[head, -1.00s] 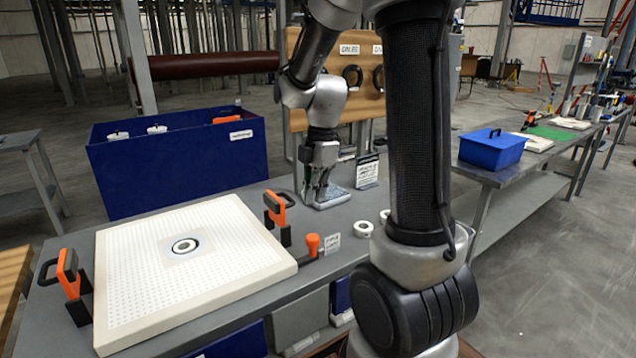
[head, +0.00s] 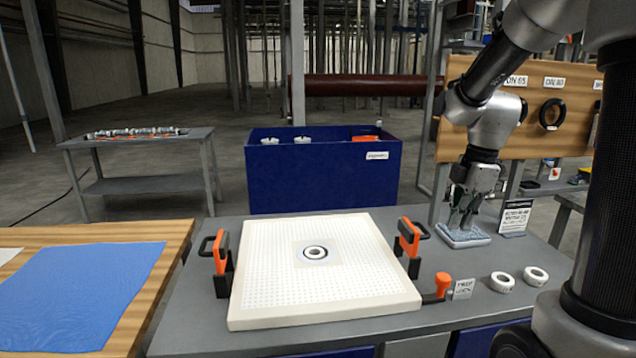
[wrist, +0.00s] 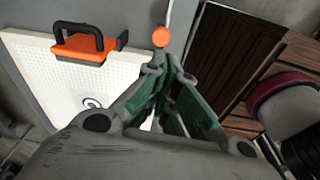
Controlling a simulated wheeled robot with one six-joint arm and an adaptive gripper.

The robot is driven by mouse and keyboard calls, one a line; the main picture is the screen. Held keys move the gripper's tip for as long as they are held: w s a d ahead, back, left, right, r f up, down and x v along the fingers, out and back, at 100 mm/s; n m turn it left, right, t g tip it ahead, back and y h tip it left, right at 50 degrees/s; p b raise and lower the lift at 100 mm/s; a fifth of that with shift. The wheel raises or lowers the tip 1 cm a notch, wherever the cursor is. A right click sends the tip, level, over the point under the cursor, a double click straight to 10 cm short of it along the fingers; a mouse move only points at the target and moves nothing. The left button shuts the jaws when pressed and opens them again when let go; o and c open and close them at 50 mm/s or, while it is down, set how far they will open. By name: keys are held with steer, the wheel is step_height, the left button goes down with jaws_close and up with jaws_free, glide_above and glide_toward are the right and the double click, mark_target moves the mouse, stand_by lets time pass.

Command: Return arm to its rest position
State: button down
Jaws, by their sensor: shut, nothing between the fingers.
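My arm comes in from the upper right of the head view and bends down over the grey bench (head: 190,320). My gripper (head: 460,222) points down just above or at a small light blue-grey pad (head: 478,238) at the bench's right back; I cannot tell whether it touches the pad. In the wrist view the green-padded fingers of my gripper (wrist: 165,75) are shut with nothing visible between them. The white perforated plate (head: 330,300) lies on the bench left of my gripper, with a dark ring at its centre hole (head: 316,253).
Orange-handled clamps (head: 220,252) (head: 409,238) stand at the plate's sides. An orange knob (head: 443,282) and two white rings (head: 502,282) (head: 536,276) sit at the right. A blue bin (head: 322,180) stands behind. A blue cloth (head: 85,295) covers a wooden table at left.

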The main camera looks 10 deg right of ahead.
steer(key=s+a+r+m+t, duration=0.1)
steer(key=s+r+m, duration=0.3)
steer(key=s+m, duration=0.4)
steer(key=s+a+r+m+t+h, duration=0.1)
steer(key=s+r+m+t, duration=0.2)
steer(key=s+m, duration=0.6)
steer(key=shift+s+a+r, duration=0.15)
steer(key=shift+s+r, duration=0.2)
steer(key=shift+s, duration=0.1)
